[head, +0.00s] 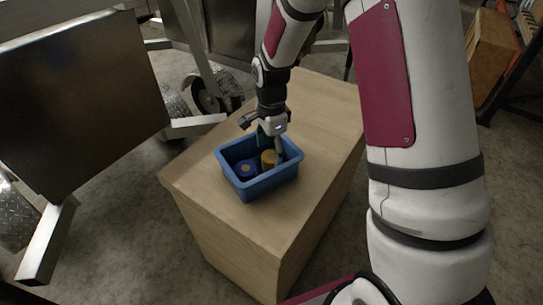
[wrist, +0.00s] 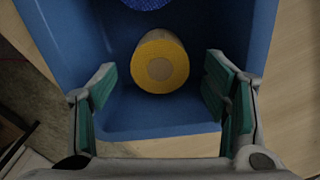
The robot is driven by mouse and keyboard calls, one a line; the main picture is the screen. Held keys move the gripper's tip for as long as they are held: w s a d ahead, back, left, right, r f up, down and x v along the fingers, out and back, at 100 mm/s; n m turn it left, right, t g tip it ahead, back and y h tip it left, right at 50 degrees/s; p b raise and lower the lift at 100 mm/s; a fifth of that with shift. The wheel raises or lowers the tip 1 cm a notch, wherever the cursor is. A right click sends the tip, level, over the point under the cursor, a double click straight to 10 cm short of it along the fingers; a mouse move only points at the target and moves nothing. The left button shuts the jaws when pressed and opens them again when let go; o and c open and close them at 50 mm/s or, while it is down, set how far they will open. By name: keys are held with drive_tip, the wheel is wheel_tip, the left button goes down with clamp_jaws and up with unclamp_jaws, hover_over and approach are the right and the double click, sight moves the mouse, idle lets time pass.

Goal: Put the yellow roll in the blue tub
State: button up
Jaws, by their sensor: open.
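The blue tub (head: 268,184) stands on a wooden block. The yellow roll (head: 268,158) is inside the tub, toward its right side in the head view. In the wrist view the yellow roll (wrist: 160,62) shows its round end with a paler core, within the walls of the blue tub (wrist: 270,30). My gripper (head: 269,150) is over the tub, reaching down at its far side. In the wrist view my gripper (wrist: 160,95) is open, with its green-padded fingers wide apart on either side of the roll and not touching it.
A blue roll (head: 246,168) with a yellowish core lies in the tub, left of the yellow roll. The wooden block's top (head: 325,105) is bare around the tub. Aluminium trailer parts (head: 80,90) with wheels stand at the left. A wooden box (head: 492,55) is at the right.

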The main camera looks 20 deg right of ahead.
sight(271, 156)
drive_tip(key=s+r+n, duration=0.2)
drive_tip(key=s+r, duration=0.1)
drive_tip(key=r, duration=0.5)
drive_tip(key=s+r+n, duration=0.1)
drive_tip(key=s+r, duration=0.2)
drive_tip(key=r, duration=0.5)
drive_tip(key=s+r+n, duration=0.2)
drive_tip(key=s+n, duration=0.2)
drive_tip(key=s, duration=0.4)
drive_tip(key=s+r+n+t, duration=0.1)
drive_tip(key=s+r+n, duration=0.2)
drive_tip(key=s, duration=0.6)
drive_tip(key=s+r+n+t, duration=0.1)
drive_tip(key=s+r+n, duration=0.2)
drive_tip(key=s+n, duration=0.4)
drive_tip(key=shift+s+p, duration=0.4)
drive_tip(key=shift+s, duration=0.7)
drive_tip(key=shift+r, duration=0.1)
wheel_tip(271, 156, up, 11)
drive_tip(key=t+p, duration=0.2)
drive_tip(key=p, duration=0.7)
drive_tip(key=shift+d+f, duration=0.15)
drive_tip(key=shift+f, duration=0.05)
